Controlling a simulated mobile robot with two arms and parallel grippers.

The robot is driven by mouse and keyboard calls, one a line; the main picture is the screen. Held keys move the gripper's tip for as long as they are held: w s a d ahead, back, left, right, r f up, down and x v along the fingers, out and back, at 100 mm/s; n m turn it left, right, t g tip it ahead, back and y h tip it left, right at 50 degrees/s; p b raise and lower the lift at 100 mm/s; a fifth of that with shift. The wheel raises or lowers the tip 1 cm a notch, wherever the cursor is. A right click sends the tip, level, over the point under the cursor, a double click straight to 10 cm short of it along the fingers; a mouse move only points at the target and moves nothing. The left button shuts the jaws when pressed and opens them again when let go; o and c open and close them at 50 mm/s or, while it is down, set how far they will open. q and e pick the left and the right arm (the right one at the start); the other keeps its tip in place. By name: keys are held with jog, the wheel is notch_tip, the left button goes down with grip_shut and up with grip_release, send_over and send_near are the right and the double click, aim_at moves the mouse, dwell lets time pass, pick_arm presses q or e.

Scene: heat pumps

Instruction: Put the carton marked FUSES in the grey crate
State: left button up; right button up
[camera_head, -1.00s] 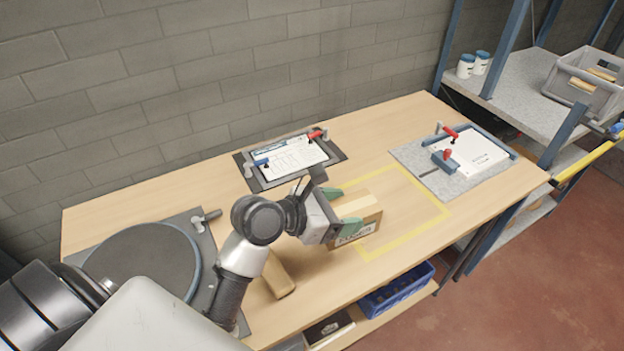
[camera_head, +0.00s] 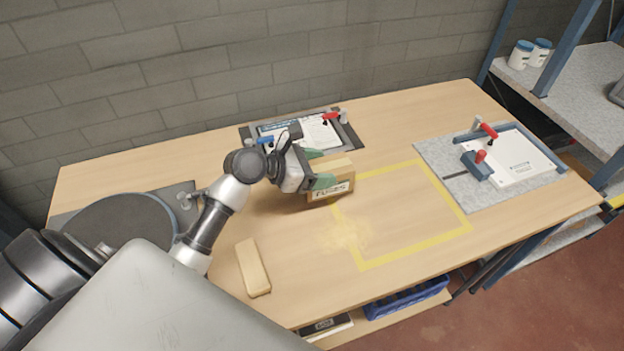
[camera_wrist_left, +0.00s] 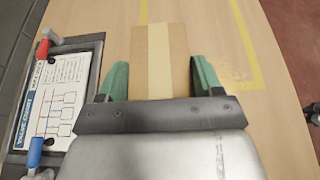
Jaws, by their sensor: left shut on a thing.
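The carton marked FUSES (camera_head: 331,189) is a brown cardboard box with a pale tape strip along its top and a label on its front. It also shows in the left wrist view (camera_wrist_left: 160,60) between the fingers. My left gripper (camera_head: 318,167), with green fingertips, is shut on it. The carton appears over the left edge of the yellow outline; I cannot tell how far it is above the table. Only a sliver of the grey crate (camera_head: 618,92) shows on the shelf at the right picture edge. My right gripper is not in view.
A clamped chart board (camera_head: 345,140) lies behind the carton. A fixture (camera_head: 436,160) with red-handled clamps and a white plate stands right. A tan block (camera_head: 252,268) and a round turntable (camera_head: 122,232) are at left. White jars (camera_head: 520,55) stand on the shelf. The yellow-outlined area is mostly clear.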

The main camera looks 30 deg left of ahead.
pick_arm(q)
jog(key=shift+w+a+f, duration=0.25)
jog(key=shift+a+f, duration=0.2)
jog(key=shift+a, duration=0.2)
jog(key=shift+w+a+f, duration=0.25)
jog(key=shift+a+f, duration=0.15)
jog(key=shift+a, duration=0.2)
jog(key=shift+f+b, duration=0.35)
jog(key=shift+f, duration=1.55)
jog(key=shift+f, duration=0.1)
jog(key=o, duration=1)
jog(key=shift+c, duration=0.2)
jog(key=shift+o, duration=0.4)
